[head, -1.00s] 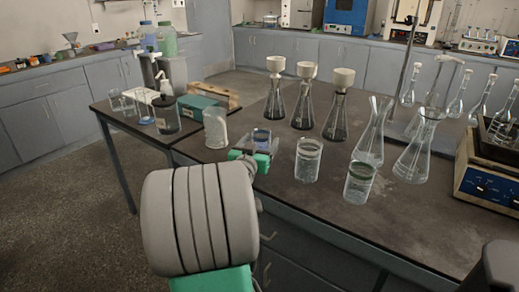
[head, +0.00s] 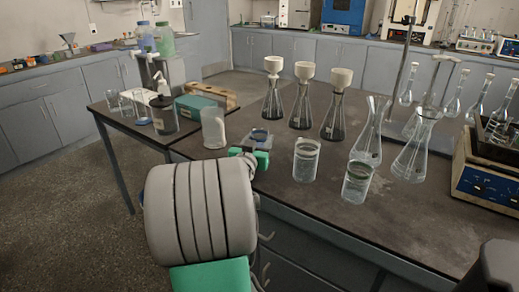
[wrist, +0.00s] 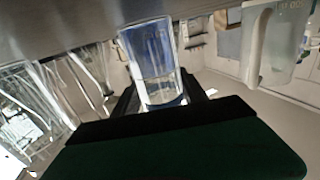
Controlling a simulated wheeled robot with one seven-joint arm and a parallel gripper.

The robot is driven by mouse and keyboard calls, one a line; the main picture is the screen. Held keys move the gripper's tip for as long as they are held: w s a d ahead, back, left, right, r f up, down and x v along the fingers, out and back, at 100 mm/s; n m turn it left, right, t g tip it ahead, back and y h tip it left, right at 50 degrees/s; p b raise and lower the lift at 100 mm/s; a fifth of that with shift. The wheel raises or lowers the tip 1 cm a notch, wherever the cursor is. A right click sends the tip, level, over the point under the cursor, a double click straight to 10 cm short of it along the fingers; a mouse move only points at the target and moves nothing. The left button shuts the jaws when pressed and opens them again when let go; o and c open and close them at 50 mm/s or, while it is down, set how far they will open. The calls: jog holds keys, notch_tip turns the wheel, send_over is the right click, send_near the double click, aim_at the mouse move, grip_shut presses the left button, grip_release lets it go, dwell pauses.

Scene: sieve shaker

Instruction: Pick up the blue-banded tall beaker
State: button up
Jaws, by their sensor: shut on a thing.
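The blue-banded tall beaker (wrist: 152,55) is clear glass with a blue band. In the wrist view it stands between the two dark fingers of my gripper (wrist: 160,92), which is shut on it. In the head view only the beaker's blue-ringed top (head: 260,135) shows clearly, above my green and grey gripper (head: 252,152), near the bench's left front. The gripper and arm hide its lower part, so I cannot tell whether its base touches the bench.
Two clear beakers with greenish bands, one (head: 306,160) and another (head: 357,182), stand to the right. Funnel-topped flasks (head: 301,98) stand behind, with clear flasks (head: 413,148) and a blue-panelled shaker (head: 490,182) farther right.

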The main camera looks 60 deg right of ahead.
grip_shut()
jog(key=shift+r, duration=0.1)
jog(key=shift+r+p, duration=0.3)
jog(key=shift+r, duration=0.45)
jog(key=w+a+r+p, duration=0.2)
jog(key=a+r, duration=0.4)
jog(key=r, duration=0.2)
jog(key=w+a+r+p, duration=0.2)
jog(key=a+r, duration=0.5)
jog(key=r, duration=0.1)
jog(key=shift+w+r, duration=0.2)
jog(key=shift+w, duration=0.15)
jog(key=shift+a, duration=0.1)
